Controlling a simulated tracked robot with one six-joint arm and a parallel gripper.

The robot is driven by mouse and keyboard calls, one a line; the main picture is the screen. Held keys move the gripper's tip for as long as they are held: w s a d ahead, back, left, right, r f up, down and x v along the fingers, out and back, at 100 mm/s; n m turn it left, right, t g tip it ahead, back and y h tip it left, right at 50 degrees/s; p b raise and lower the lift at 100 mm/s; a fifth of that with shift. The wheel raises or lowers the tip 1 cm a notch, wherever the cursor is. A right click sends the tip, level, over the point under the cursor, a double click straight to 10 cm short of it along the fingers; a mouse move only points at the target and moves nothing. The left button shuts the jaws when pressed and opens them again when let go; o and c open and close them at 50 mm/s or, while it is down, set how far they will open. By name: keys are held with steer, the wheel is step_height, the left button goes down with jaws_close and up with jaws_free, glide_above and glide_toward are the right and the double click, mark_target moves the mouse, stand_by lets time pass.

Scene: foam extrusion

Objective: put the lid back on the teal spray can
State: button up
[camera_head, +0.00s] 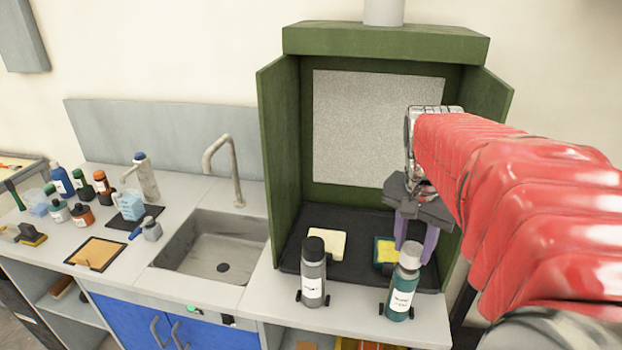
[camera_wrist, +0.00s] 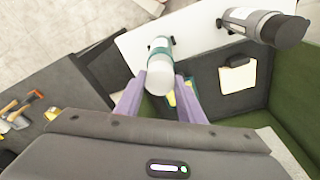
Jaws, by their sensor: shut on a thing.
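The teal spray can (camera_head: 400,297) stands upright at the front edge of the counter, right of centre. Its pale grey-white lid (camera_head: 410,256) is in line with the top of the can. I cannot tell whether it is fully seated. My gripper (camera_head: 412,248) reaches down from behind, its purple fingers shut on the lid. In the wrist view, the lid (camera_wrist: 160,79) shows between the two fingertips (camera_wrist: 161,82), with the teal can (camera_wrist: 159,47) beyond it. The fingers hide the lid's sides in part.
A grey can with a black cap (camera_head: 313,272) stands left of the teal can. A green booth (camera_head: 278,150) with a dark tray (camera_head: 350,228) is behind, holding a cream block (camera_head: 326,244) and a yellow sponge (camera_head: 385,252). A sink (camera_head: 222,260) and several bottles are left.

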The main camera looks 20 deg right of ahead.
steer(key=shift+f, duration=0.75)
steer(key=shift+f, duration=0.1)
stand_by(1.9)
steer(key=o, duration=1.6)
steer(key=shift+o, duration=0.2)
steer(key=shift+r, duration=3.5)
steer(key=shift+c, duration=0.5)
jaws_close()
